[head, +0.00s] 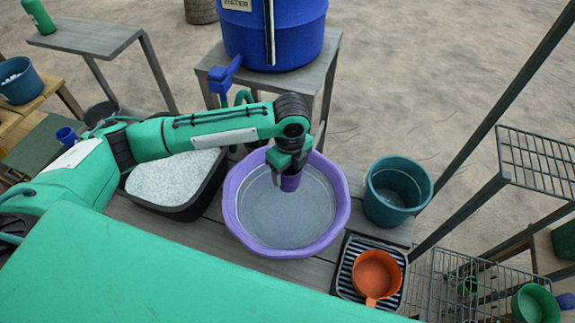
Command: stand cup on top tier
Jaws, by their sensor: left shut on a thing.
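My left gripper (291,166) points down over the back right part of the purple basin (232,218). I cannot tell whether the cup touches the grey water or surface in the basin. A dark metal rack stands at the right. Its upper wire tier (540,165) is bare where it shows. My right gripper is not in view.
A teal bucket (397,190) stands between basin and rack. An orange pan (376,274) sits on a ridged tray (345,270) in front. A black tub (180,210) of white granules is left of the basin. A blue water barrel (272,35) stands behind.

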